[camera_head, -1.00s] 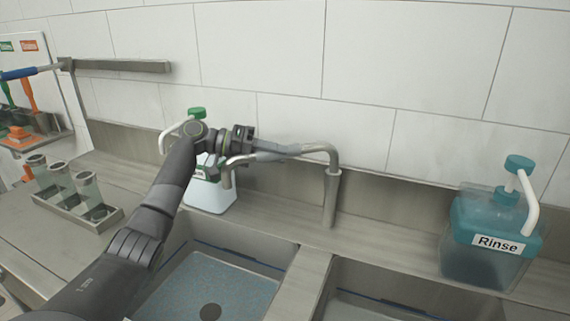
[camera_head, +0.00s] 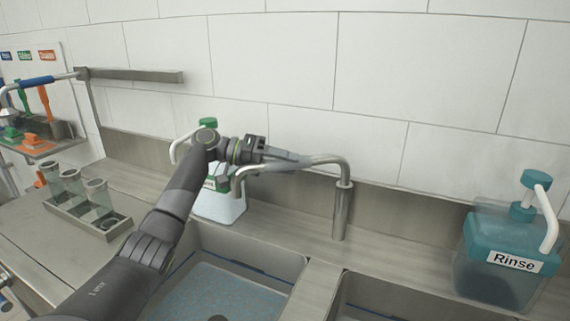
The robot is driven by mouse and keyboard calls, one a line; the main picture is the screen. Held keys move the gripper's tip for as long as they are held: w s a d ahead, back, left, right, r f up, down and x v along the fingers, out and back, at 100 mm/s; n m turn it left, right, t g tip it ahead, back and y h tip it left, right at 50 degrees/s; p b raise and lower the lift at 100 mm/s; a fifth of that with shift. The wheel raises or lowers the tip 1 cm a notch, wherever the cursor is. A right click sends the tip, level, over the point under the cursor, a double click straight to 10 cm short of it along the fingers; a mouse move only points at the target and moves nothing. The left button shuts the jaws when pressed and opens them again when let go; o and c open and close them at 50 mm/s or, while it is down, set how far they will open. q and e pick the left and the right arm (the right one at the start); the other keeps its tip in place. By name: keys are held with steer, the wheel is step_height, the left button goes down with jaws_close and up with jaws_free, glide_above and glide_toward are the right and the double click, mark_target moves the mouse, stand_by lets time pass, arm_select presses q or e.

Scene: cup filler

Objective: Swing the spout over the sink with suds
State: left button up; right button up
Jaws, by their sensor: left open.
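The spout (camera_head: 331,160) is a grey bent pipe on an upright post (camera_head: 341,214) behind the divider between two sinks. It points left, and its downturned tip is toward the back of the left sink. The left sink (camera_head: 222,295) has a blue speckled surface inside; I cannot tell if this is suds. The right sink (camera_head: 362,305) shows only its back part. My left gripper (camera_head: 300,161) is open at the spout's horizontal arm, with its fingers along the pipe and hiding part of it. Contact is unclear. My right gripper is out of view.
A white soap bottle with a green cap (camera_head: 218,208) stands behind my left wrist. A teal Rinse bottle (camera_head: 497,262) stands at the right. A rack of glass cups (camera_head: 82,212) sits on the left counter. A wall bar and hanging brushes (camera_head: 44,103) are far left.

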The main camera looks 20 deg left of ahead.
arm_select(q)
steer(key=r+b, duration=0.1)
steer(key=r, duration=0.8)
steer(key=shift+s+r+b, duration=0.2)
steer(key=shift+r+b, duration=0.1)
steer(key=shift+b, duration=0.1)
steer(key=shift+r, duration=0.25)
steer(key=shift+w+f, duration=0.1)
steer(key=shift+w, duration=0.2)
steer(key=shift+s, duration=0.1)
